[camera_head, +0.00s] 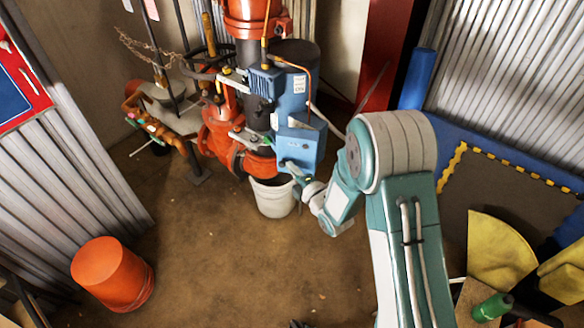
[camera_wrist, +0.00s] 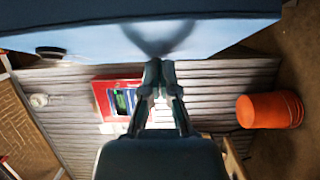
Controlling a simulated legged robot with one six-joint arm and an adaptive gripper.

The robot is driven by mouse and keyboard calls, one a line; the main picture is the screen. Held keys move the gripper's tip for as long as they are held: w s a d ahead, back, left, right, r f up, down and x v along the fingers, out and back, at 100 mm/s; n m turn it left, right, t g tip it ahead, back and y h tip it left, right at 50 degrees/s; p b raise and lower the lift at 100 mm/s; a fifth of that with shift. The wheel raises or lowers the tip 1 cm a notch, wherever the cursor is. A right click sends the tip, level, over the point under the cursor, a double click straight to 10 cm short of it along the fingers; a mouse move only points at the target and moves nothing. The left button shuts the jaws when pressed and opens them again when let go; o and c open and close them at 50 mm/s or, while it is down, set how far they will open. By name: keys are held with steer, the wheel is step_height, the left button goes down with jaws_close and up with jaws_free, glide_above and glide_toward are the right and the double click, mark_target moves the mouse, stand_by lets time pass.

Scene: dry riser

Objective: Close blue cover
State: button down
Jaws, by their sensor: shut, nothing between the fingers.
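The blue cover (camera_head: 299,148) is on the blue box at the red valve assembly, in the middle of the head view. In the wrist view a broad blue surface (camera_wrist: 90,42), which looks like the cover, fills the top and carries a dark shadow near my fingertips. The cover's hinge and exact angle are not clear.
The red valve (camera_head: 218,135) and pipes stand left of the box. A white bucket (camera_head: 273,198) is below. An orange bucket (camera_head: 112,275) stands on the floor at lower left. Yellow pieces (camera_head: 498,250) lie at right. The middle floor is clear.

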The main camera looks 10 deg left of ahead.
mark_target(286, 159)
steer(key=shift+w+a+m+t+h, duration=0.35)
steer(key=shift+m+t+h, duration=0.25)
steer(key=shift+t+h, duration=0.1)
steer(key=shift+w+a+m+t+h, duration=0.35)
steer(key=shift+m+t+h, duration=0.25)
steer(key=shift+h, duration=0.1)
steer(key=shift+x, duration=1.05)
steer(key=shift+w+d, duration=0.1)
steer(key=shift+d, duration=0.05)
